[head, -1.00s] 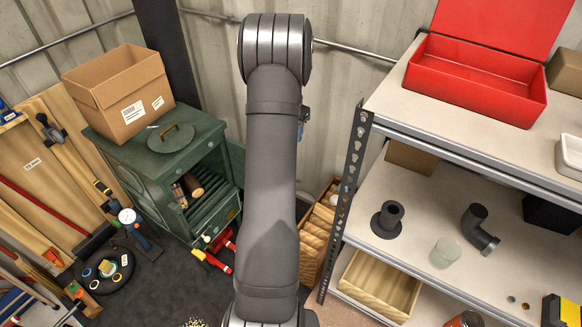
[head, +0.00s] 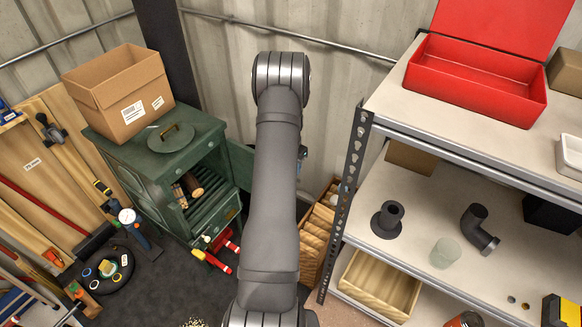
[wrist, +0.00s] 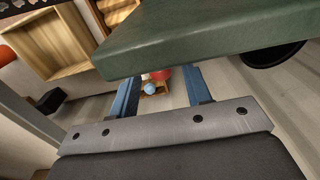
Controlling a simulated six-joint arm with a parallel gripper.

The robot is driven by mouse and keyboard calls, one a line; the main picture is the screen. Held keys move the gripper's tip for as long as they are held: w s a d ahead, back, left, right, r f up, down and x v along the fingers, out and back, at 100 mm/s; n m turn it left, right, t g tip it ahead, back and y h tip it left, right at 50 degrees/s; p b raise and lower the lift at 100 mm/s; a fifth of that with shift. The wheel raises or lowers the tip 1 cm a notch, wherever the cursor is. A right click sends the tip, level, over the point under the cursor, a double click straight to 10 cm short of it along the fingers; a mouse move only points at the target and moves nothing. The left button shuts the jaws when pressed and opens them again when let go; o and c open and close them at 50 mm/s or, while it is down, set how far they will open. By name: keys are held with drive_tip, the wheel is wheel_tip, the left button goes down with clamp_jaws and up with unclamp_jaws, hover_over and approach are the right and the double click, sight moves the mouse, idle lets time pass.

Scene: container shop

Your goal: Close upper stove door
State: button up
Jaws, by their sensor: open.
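The green stove (head: 165,180) stands at the left in the head view. Its upper compartment is open at the front, with logs inside. The upper stove door (head: 241,165) stands swung open to the right, partly hidden behind my arm. My gripper is mostly hidden by the arm there, with only a bit of blue showing right of the door. In the wrist view my gripper (wrist: 160,77) is open, its two blue fingers apart. A thick green panel (wrist: 200,35), apparently the door, lies close across the fingertips; I cannot tell whether they touch.
A cardboard box (head: 120,95) and a round lid (head: 171,137) sit on the stove. Red-handled tools (head: 222,250) lie at its foot. A metal shelf unit (head: 350,180) stands right of my arm, with a wooden crate (head: 318,235) on the floor beside it.

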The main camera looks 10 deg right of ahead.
drive_tip(key=shift+f, duration=0.35)
clamp_jaws()
drive_tip(key=shift+r, duration=0.1)
drive_tip(key=shift+w+a+r+g+h, duration=0.4)
drive_tip(key=shift+r+g+h, duration=0.1)
drive_tip(key=shift+g+h, duration=0.65)
drive_tip(key=shift+w+a+r+g+h, duration=0.35)
drive_tip(key=shift+r+g+h, duration=0.15)
drive_tip(key=shift+g+h, duration=0.65)
drive_tip(key=shift+w+a+r+g+h, duration=0.4)
drive_tip(key=shift+r+g+h, duration=0.1)
drive_tip(key=shift+g+h, duration=0.6)
